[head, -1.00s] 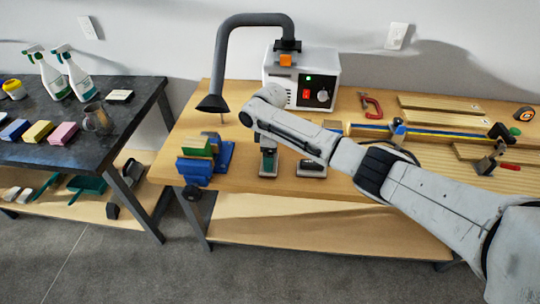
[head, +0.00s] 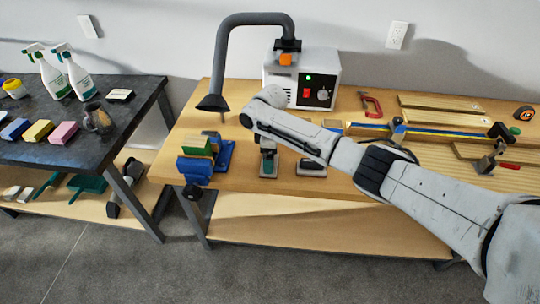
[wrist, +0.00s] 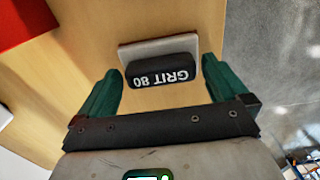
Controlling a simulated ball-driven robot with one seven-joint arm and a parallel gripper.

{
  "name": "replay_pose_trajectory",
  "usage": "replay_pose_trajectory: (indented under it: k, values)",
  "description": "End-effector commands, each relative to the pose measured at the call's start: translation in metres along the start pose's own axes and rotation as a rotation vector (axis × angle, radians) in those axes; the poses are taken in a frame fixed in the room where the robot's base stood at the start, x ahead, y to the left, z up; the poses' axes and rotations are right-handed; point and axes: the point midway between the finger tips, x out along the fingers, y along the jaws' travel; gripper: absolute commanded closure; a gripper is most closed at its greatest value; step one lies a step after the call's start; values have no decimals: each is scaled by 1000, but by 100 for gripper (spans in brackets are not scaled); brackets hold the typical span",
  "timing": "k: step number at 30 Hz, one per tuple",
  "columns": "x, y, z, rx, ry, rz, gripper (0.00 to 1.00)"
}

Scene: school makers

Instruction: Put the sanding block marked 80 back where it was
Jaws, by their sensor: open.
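The sanding block marked 80 (wrist: 162,72) shows in the wrist view, with a black top lettered "GRIT 80", upside down, and a pale grey base. It is on the light wooden bench top. My gripper (wrist: 156,84) is open, its green fingers on either side of the block, with a gap showing on both sides. In the head view my forearm hides much of this area.
A blue vise (head: 203,160) stands left on the bench. Behind are a white machine (head: 318,68) and a grey hose (head: 222,60). A red clamp (head: 371,104) and wooden boards lie to the right. The bench's front edge is close to the block.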

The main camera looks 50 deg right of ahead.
Motion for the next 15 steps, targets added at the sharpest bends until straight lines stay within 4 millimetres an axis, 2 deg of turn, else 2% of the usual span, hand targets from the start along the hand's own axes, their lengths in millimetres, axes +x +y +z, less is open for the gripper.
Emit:
replay_pose_trajectory:
  k: [5, 15]
  values:
    - [-27, 1, 0, 0, 5, 3, 0]
    - [-93, 0, -1, 0, 3, 2, 0]
